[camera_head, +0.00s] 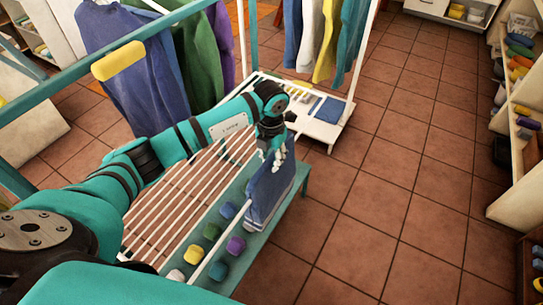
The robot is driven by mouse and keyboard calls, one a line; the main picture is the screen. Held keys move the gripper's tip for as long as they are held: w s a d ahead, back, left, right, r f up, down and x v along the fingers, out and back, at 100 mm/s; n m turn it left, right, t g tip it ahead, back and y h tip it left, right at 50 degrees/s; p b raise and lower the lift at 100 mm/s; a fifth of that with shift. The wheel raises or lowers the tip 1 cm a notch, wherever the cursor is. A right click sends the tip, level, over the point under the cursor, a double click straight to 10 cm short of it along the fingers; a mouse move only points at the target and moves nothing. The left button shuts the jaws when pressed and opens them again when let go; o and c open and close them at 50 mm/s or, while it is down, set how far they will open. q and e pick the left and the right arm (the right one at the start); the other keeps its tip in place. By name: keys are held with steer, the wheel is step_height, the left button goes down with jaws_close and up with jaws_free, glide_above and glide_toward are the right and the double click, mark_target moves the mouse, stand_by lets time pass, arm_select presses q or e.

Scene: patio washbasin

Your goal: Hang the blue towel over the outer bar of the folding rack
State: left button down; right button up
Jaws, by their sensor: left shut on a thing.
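The blue towel (270,195) hangs down from my left gripper (276,150), which is shut on its top edge. A paler band shows near the towel's lower end. The folding rack (190,195) has white parallel bars and stands left of the towel. Its outer bar (222,232) runs up from the lower middle and passes behind or into the towel. I cannot tell whether the towel lies over this bar or only hangs beside it. My right gripper is not in view.
Several coloured blocks (236,245) sit on a teal ledge (225,270) below the outer bar. A clothes rail with garments (140,70) stands behind on the left, another (330,35) at the back. Shelves (515,170) line the right. The tiled floor (400,190) between is clear.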

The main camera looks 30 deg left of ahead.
mark_target(271, 173)
arm_select(q)
steer(key=shift+f+b, duration=1.95)
steer(key=shift+f, duration=1.15)
steer(key=c, duration=1.1)
jaws_free()
steer(key=shift+r, duration=0.1)
step_height(271, 173, up, 9)
steer(key=p, duration=0.6)
steer(key=shift+p, duration=0.3)
